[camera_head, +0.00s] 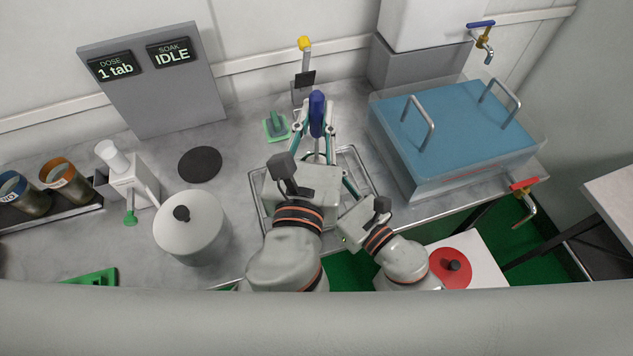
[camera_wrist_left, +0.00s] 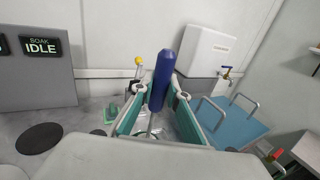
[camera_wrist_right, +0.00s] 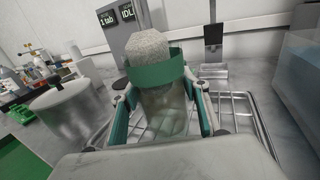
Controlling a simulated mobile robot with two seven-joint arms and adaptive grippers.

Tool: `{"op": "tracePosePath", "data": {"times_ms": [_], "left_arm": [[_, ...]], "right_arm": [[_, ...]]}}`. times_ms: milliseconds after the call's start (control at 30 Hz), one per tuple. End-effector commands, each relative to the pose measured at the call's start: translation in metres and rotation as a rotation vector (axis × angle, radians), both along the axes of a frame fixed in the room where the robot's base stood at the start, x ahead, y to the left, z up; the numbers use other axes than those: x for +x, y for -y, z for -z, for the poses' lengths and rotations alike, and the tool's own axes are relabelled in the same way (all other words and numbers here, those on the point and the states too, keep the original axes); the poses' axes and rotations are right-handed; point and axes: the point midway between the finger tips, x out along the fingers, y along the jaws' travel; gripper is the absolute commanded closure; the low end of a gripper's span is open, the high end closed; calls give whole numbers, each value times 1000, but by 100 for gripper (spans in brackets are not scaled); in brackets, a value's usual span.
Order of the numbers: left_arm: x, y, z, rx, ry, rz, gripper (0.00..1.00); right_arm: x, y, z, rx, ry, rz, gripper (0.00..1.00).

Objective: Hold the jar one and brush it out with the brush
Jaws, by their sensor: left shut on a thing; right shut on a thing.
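My left gripper (camera_head: 316,125) is shut on the blue handle of the brush (camera_head: 316,108), which stands roughly upright. The handle also shows in the left wrist view (camera_wrist_left: 162,80), with a thin metal rod below it. My right gripper (camera_wrist_right: 158,88) is shut on a translucent jar (camera_wrist_right: 167,112) with a green band around its upper part. A pale speckled rounded mass (camera_wrist_right: 158,45) stands above the band; it looks like the brush head, but how deep it sits is hidden. The jar is over a metal wire rack, mostly hidden behind my left arm in the head view.
A clear tank (camera_head: 455,130) with a blue inside and two handles stands right. A lidded grey pot (camera_head: 190,235), black disc (camera_head: 200,164) and white dispenser (camera_head: 128,180) are left. Two jars (camera_head: 64,182) stand in a holder. A sign panel (camera_head: 150,90) reads "1 tab" and "IDLE".

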Motion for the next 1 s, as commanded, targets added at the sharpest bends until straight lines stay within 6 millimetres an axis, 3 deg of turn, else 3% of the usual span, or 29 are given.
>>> {"op": "tracePosePath", "data": {"times_ms": [600, 1000], "left_arm": [[0, 0, 44, 1, -2, -1, 100], [0, 0, 49, 0, 0, 0, 100]], "right_arm": [[0, 0, 0, 0, 0, 0, 75], [0, 0, 0, 0, 0, 0, 75]]}}
